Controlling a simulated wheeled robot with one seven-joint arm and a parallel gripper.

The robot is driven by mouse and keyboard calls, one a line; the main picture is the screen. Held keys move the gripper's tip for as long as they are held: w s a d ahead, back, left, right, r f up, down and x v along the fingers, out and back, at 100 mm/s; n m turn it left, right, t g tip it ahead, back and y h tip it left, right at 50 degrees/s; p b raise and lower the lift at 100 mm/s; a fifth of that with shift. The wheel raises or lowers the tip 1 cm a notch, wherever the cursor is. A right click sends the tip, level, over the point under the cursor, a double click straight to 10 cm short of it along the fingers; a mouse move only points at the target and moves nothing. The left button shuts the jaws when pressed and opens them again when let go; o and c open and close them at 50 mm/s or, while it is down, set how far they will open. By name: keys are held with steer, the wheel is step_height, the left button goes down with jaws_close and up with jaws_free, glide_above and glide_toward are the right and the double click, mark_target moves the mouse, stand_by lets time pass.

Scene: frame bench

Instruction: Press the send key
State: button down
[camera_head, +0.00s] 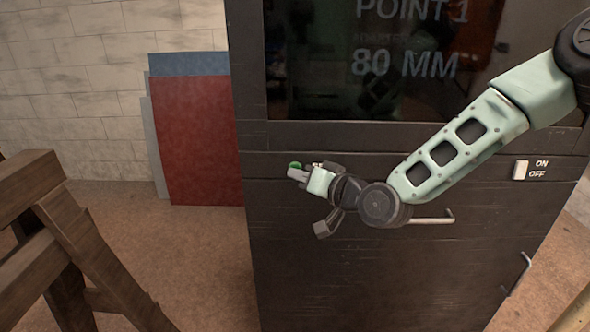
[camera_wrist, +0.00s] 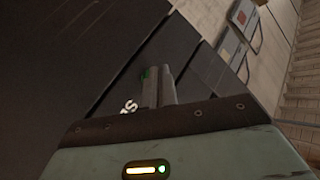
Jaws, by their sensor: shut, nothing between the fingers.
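A small round green key (camera_head: 295,165) is on the dark front panel of the cabinet (camera_head: 330,270), near its left edge below the screen. My gripper (camera_head: 292,174) is shut and empty, with its fingertips right at the green key and partly covering it. In the wrist view, the two fingers (camera_wrist: 158,70) point at the dark panel, and a sliver of the green key (camera_wrist: 145,72) shows beside them. A white label (camera_wrist: 128,107) is partly hidden by my wrist and only its start shows. Whether the fingertips touch the key cannot be told.
A white ON/OFF switch (camera_head: 521,170) sits at the panel's right. The screen (camera_head: 320,95) reads "POINT 1" and "80 MM". Red and blue boards (camera_head: 200,140) lean on the wall at left. A wooden trestle (camera_head: 60,240) stands at front left.

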steer(key=shift+w, duration=0.5)
stand_by(0.7)
steer(key=shift+s, duration=0.95)
steer(key=shift+s+a+b, duration=0.1)
steer(key=shift+s+b, duration=0.25)
steer(key=shift+s, duration=2.15)
